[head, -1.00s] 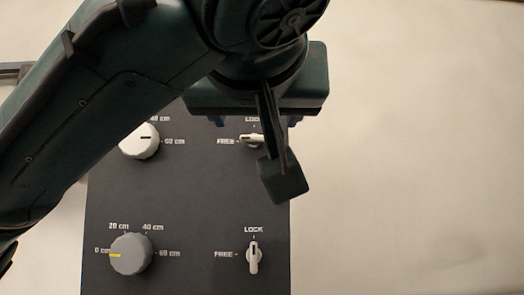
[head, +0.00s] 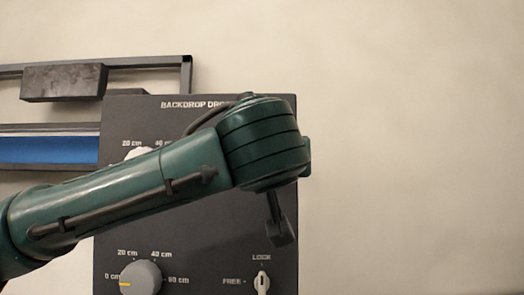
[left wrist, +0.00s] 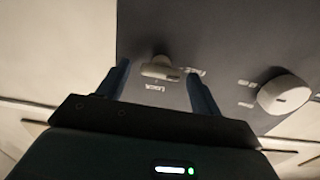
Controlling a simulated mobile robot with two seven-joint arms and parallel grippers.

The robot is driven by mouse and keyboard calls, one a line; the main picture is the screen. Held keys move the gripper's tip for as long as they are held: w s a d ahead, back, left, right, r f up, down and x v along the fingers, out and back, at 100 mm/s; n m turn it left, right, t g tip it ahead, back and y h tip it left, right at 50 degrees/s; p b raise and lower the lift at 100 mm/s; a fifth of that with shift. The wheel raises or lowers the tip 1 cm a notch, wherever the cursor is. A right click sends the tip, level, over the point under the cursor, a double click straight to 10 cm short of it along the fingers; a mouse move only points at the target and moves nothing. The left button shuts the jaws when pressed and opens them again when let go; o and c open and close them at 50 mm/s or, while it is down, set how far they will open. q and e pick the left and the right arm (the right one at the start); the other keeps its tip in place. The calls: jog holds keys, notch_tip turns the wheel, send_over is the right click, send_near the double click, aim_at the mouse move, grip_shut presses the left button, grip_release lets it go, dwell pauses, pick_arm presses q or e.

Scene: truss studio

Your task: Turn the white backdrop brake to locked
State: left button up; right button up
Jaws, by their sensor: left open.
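The white backdrop brake is a small pale lever (left wrist: 160,68) on the dark panel (head: 225,230). In the left wrist view it lies between my left gripper's (left wrist: 158,70) two open fingers and points toward the FREE mark, with LOCK printed beside it. I cannot tell whether a finger touches it. The white dial (left wrist: 283,95) sits to its right there. My right gripper is not in view.
A second lever (head: 261,282), pointing to LOCK, and a grey dial (head: 140,278) are lower on the panel. Dark rails with a black block (head: 63,82) and a blue strip (head: 48,150) are at the left. Bare wall (head: 410,150) fills the right.

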pick_arm(q)
jog(key=shift+w, duration=0.1)
jog(key=c, duration=1)
jog(key=shift+f, duration=0.1)
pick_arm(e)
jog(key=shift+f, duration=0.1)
